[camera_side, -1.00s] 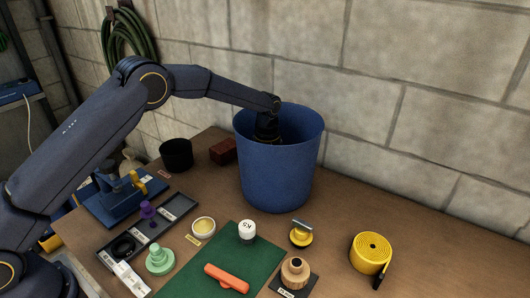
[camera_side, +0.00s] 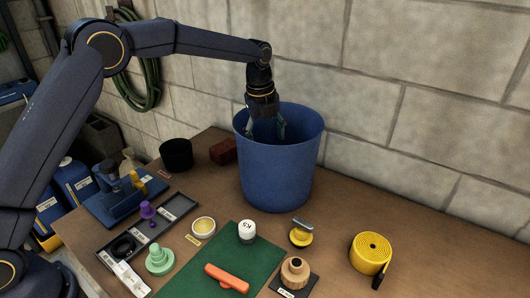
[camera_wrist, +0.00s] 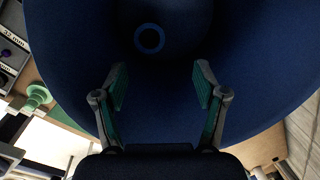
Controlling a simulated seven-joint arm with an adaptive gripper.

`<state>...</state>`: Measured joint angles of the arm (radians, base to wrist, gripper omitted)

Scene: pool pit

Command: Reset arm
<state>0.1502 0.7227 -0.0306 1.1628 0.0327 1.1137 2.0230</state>
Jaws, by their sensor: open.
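My gripper (camera_side: 265,130) points down into the mouth of a tall blue bin (camera_side: 275,175).
Around the bin stand a black cup (camera_side: 176,155), a dark red block (camera_side: 223,151), a yellow coiled strap (camera_side: 371,253) and a green mat (camera_side: 250,270) with an orange piece (camera_side: 227,278) and a white knob (camera_side: 247,231). A block wall stands behind.

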